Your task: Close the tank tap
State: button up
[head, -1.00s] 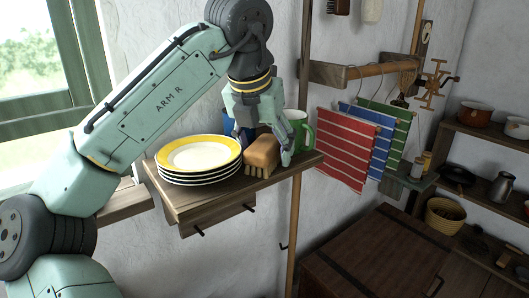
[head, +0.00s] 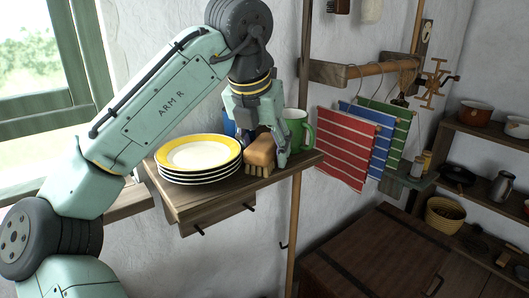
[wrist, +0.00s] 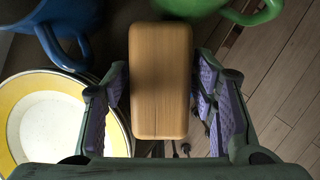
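No tank or tap can be made out in either view. My gripper (head: 265,152) is at a wooden wall shelf (head: 225,197), with its fingers on either side of a brown wooden brush (head: 261,152) with pale bristles. In the wrist view, the brush's back (wrist: 161,85) lies between the purple pads, which look to be against its sides. The brush is at shelf height; I cannot tell whether its bristles bear on the board.
A stack of yellow-rimmed plates (head: 200,153) stands left of the brush. A green mug (head: 297,128) is close behind the right finger, and a blue mug (wrist: 62,35) is behind left. Striped towels (head: 345,150) hang farther right, above a dark wooden chest (head: 370,255).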

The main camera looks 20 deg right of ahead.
jog(key=c, duration=1.1)
jog(key=shift+o, duration=0.2)
